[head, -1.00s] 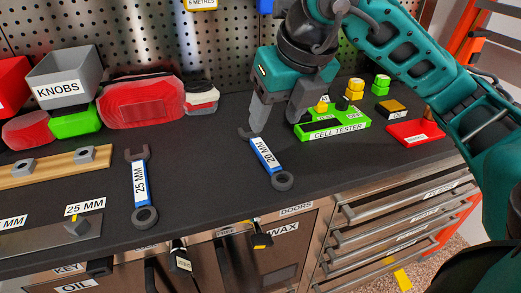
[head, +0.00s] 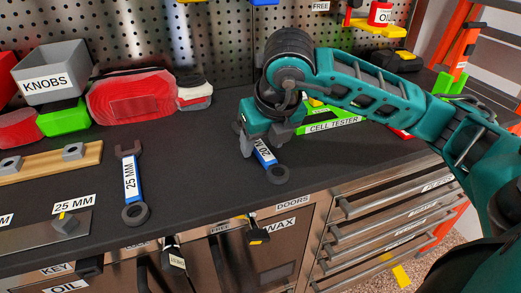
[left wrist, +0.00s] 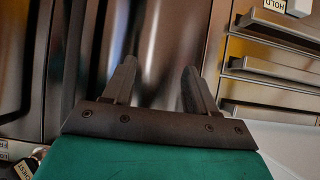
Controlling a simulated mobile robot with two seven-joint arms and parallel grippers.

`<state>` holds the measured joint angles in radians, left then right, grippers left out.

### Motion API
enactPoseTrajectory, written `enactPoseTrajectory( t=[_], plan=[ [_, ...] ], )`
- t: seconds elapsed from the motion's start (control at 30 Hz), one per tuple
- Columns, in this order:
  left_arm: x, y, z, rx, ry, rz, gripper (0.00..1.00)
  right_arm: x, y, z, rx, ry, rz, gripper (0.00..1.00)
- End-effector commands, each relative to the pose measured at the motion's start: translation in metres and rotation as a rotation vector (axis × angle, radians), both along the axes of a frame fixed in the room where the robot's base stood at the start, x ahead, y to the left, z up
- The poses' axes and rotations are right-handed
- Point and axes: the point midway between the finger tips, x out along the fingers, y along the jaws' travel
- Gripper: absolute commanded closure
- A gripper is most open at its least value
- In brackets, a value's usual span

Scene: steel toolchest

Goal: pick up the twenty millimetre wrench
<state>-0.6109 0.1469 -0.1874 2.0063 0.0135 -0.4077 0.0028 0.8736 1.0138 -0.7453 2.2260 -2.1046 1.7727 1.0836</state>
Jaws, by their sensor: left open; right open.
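The twenty millimetre wrench (head: 277,174) lies on the dark worktop, with a blue handle and a white label reading 20 MM. Its ring end and part of its handle show; its upper end is hidden behind my right gripper (head: 259,147). The right gripper is open, pointing down over the upper handle, with a finger at either side of it in the picture. I cannot tell whether it touches the wrench. My left gripper (left wrist: 160,68) is open and empty in the left wrist view, in front of steel cabinet fronts; the head view does not show it.
A similar 25 MM wrench (head: 131,185) lies to the left. The green cell tester box (head: 332,126) is just right of the right gripper, partly behind my arm. A grey KNOBS bin (head: 50,70) and red items stand at the back left. Drawers are below the front edge.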

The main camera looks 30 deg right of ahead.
Motion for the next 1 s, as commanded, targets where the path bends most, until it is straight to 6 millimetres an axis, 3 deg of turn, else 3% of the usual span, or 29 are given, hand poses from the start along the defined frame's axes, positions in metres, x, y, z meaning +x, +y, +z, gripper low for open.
enactPoseTrajectory(
  t=[0.33, 0.9, 1.0],
  plan=[
    [0.0003, -0.001, -0.0007, -0.001, 0.001, -0.002, 0.43, 0.0028, -0.0005, -0.0072, 0.001, -0.001, 0.0, 0.44],
    [0.0007, -0.0011, -0.0004, -0.001, -0.002, -0.002, 0.43, 0.0027, -0.0005, -0.0068, 0.0, -0.001, 0.0, 0.99],
    [0.0007, -0.001, -0.0005, -0.001, -0.002, -0.002, 0.43, 0.0027, -0.0005, -0.0067, 0.0, -0.001, 0.0, 1.0]
  ],
)
